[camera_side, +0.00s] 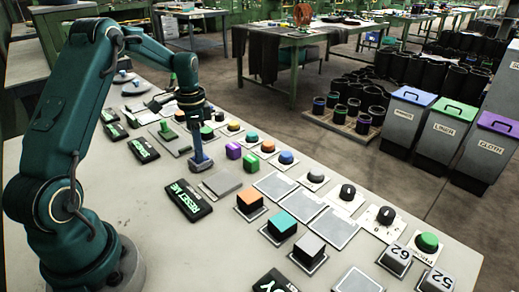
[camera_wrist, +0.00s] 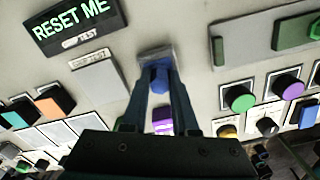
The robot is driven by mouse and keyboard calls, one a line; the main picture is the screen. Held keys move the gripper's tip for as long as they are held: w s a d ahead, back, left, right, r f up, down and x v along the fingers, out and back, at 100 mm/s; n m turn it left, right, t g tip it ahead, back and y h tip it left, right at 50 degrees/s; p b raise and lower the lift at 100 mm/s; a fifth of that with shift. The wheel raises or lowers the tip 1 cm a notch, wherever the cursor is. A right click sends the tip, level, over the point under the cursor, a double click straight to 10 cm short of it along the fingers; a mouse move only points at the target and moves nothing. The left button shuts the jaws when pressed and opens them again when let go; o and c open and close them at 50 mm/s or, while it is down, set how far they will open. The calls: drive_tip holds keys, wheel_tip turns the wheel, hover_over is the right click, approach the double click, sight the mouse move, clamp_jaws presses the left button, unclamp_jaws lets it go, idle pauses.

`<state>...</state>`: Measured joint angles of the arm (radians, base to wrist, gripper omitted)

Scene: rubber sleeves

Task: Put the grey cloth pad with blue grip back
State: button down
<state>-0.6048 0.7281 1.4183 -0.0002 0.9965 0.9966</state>
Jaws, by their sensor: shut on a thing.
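The grey cloth pad (camera_wrist: 156,52) with its blue grip (camera_wrist: 160,80) is at the tip of my gripper in the wrist view. My gripper (camera_wrist: 160,72) has its fingers on both sides of the blue grip and is shut on it. In the side view my gripper (camera_side: 198,146) points down at the middle of the table, with the pad low at its tip. I cannot tell whether the pad touches the table. A flat grey plate (camera_side: 221,184) lies close by; it also shows in the wrist view (camera_wrist: 97,77), beside a small "TEST" label.
A black "RESET ME" sign (camera_side: 187,200) lies near the plate. A green-gripped piece on a grey plate (camera_side: 170,138) is behind. Lidded bins (camera_side: 442,133) stand beyond the table.

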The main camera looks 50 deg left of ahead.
drive_tip(key=shift+f, duration=0.2)
drive_tip(key=shift+f, duration=0.15)
drive_tip(key=c, duration=0.7)
unclamp_jaws()
wheel_tip(320, 180, up, 12)
drive_tip(key=s+d+r+n+t, duration=0.1)
drive_tip(key=s+d+r, duration=0.15)
drive_tip(key=d, duration=0.35)
drive_tip(key=s+d+r+n+t, duration=0.1)
drive_tip(key=s+d+r, duration=0.15)
drive_tip(key=d, duration=0.35)
drive_tip(key=shift+s+d+f+n+t, duration=0.4)
drive_tip(key=shift+s+d+f+t, duration=0.2)
drive_tip(key=shift+s+d, duration=0.9)
drive_tip(key=shift+s+d+f+n+t, duration=0.4)
drive_tip(key=shift+s+d+f+t, duration=0.2)
drive_tip(key=shift+s+d, duration=0.9)
drive_tip(key=shift+s+d+f+n+t, duration=0.5)
drive_tip(key=shift+s+d, duration=0.65)
drive_tip(key=shift+s, duration=0.7)
